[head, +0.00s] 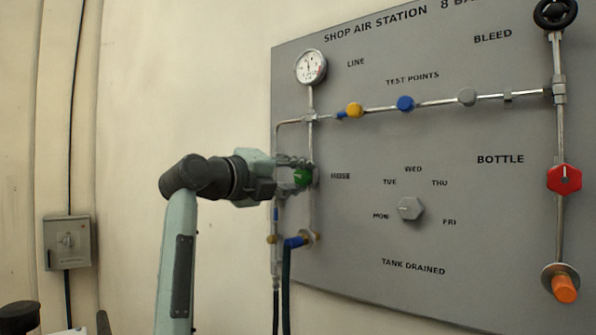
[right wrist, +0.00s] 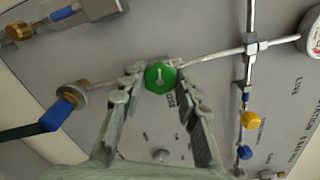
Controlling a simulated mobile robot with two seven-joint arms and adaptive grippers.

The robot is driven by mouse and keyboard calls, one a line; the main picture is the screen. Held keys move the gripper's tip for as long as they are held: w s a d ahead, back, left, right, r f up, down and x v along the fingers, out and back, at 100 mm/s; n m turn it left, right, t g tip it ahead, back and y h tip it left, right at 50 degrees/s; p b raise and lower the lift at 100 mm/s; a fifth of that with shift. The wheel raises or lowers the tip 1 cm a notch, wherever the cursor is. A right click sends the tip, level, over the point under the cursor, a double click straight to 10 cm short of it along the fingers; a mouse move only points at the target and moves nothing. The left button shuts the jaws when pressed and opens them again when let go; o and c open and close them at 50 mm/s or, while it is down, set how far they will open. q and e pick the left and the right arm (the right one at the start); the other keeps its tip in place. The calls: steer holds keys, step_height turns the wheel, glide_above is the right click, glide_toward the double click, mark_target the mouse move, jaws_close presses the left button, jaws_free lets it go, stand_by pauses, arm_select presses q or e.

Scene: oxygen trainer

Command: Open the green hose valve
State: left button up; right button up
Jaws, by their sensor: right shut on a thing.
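The green hose valve (head: 303,177) is a green knob on the vertical pipe at the left of the grey panel, beside the word HOSE. In the right wrist view the green knob (right wrist: 160,77) shows a pale pointer mark on its face. My right gripper (head: 296,176) reaches it from the left and is shut on the knob. In the right wrist view its two fingers (right wrist: 158,80) lie on either side of the knob. My left gripper is not in view.
The grey panel (head: 350,230) carries a gauge (head: 311,67), yellow (head: 355,110) and blue (head: 405,103) test knobs, a grey day dial (head: 410,208), and a red bottle valve (head: 564,179). A blue-handled hose fitting (head: 296,242) sits below my gripper. A grey box (head: 67,242) is on the left wall.

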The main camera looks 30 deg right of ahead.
steer(key=n, duration=0.4)
steer(key=shift+n, duration=0.3)
steer(key=n, duration=1.1)
steer(key=shift+n, duration=2.5)
steer(key=o, duration=1.2)
steer(key=shift+c, duration=0.2)
steer(key=shift+a, duration=0.1)
